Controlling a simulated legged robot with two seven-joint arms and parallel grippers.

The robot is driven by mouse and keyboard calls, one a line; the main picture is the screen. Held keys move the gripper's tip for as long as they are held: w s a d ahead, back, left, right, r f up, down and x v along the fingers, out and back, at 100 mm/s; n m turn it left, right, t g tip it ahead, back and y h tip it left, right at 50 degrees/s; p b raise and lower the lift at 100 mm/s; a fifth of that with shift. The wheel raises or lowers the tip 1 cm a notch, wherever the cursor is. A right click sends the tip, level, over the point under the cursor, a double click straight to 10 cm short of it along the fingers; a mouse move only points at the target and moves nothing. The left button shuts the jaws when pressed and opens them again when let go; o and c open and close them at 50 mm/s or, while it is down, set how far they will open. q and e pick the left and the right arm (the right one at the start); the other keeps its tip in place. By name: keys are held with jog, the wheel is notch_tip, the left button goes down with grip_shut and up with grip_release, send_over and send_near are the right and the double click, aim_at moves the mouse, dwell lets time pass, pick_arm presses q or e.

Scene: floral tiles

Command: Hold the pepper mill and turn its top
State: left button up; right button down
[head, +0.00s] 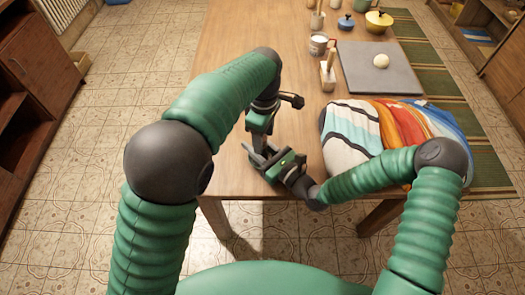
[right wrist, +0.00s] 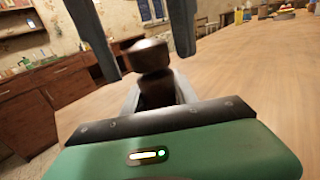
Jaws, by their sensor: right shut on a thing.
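The pepper mill is dark brown wood with a rounded top (right wrist: 150,55), upright in the right wrist view. In the head view it is mostly hidden behind my grippers. My right gripper (head: 262,157) is shut on the mill's lower body, low over the table near its front edge. My left gripper (head: 260,142) points down from above. In the right wrist view, the fingers of my left gripper (right wrist: 140,50) hang on either side of the mill's top, apart, with visible gaps to it. The left gripper looks open.
A colourful striped cloth bundle (head: 352,135) lies right of the grippers, beside my right arm. The table's left side (head: 235,45) is clear.

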pick_arm(q)
jog(key=shift+o, duration=0.4)
jog(key=shift+a, duration=0.1)
jog(key=n, duration=0.4)
jog(key=shift+w, duration=0.1)
jog(key=n, duration=0.4)
jog(key=shift+f, duration=0.15)
jog(key=c, duration=1.2)
jog(key=shift+o, duration=0.3)
jog(key=m, duration=0.4)
jog(key=shift+m, duration=0.4)
jog(key=m, duration=0.3)
jog(key=shift+s+d+m, duration=0.2)
jog(key=shift+m, duration=0.1)
jog(key=o, duration=1.1)
jog(key=shift+w+a, duration=0.15)
jog(key=shift+o, duration=0.2)
